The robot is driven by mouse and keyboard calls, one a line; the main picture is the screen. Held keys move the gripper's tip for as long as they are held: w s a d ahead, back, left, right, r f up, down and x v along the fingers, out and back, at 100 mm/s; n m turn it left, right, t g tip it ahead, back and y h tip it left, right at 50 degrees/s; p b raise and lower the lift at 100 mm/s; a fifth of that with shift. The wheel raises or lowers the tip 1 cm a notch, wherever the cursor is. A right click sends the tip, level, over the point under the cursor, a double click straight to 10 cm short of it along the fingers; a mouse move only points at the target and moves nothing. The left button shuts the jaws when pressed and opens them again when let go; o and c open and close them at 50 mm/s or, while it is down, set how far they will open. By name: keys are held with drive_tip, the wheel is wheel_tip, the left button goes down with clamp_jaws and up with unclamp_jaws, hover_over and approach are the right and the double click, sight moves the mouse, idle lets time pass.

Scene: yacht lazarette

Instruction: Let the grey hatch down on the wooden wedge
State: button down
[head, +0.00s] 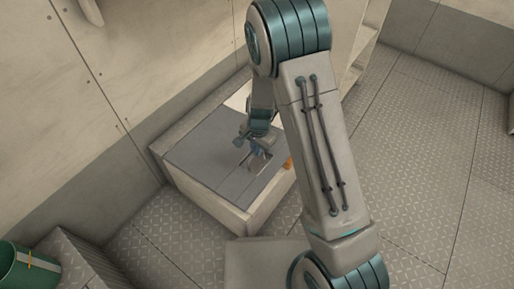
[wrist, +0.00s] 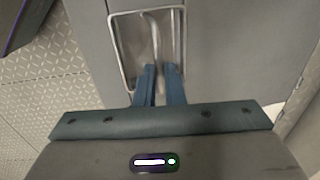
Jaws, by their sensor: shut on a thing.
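The grey hatch (head: 205,160) lies flat or nearly flat over the top of a low pale locker (head: 238,218); I cannot tell whether a small gap is under its edge. It also fills much of the wrist view (wrist: 225,45). A metal handle (wrist: 155,40) stands in a rectangular metal frame on the hatch. My gripper (wrist: 159,72) is shut on this handle; it also shows in the head view (head: 257,152). A small orange-brown piece (head: 288,163), perhaps the wooden wedge, shows at the locker's right edge, partly hidden behind my arm.
A pale wall (head: 140,75) runs along the locker's back left side. A green bucket (head: 28,268) stands at the lower left beside a grey block (head: 75,262). The patterned metal floor (head: 425,150) is clear to the right.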

drive_tip(key=shift+w+a+r+p, duration=0.1)
drive_tip(key=shift+a+r+p, duration=0.1)
drive_tip(key=shift+r, duration=0.15)
drive_tip(key=shift+w+a+r+p, duration=0.1)
drive_tip(key=shift+r+p, duration=0.05)
drive_tip(key=shift+r, duration=0.2)
drive_tip(key=c, duration=1.5)
unclamp_jaws()
drive_tip(key=shift+f, duration=0.1)
drive_tip(key=r+p, duration=0.1)
drive_tip(key=r, duration=0.3)
drive_tip(key=r+p, duration=0.2)
drive_tip(key=r, duration=0.3)
drive_tip(key=d+r+p, duration=0.1)
drive_tip(key=r+p, duration=0.1)
drive_tip(key=r, duration=0.2)
drive_tip(key=shift+s+r, duration=0.35)
drive_tip(key=shift+r, duration=0.05)
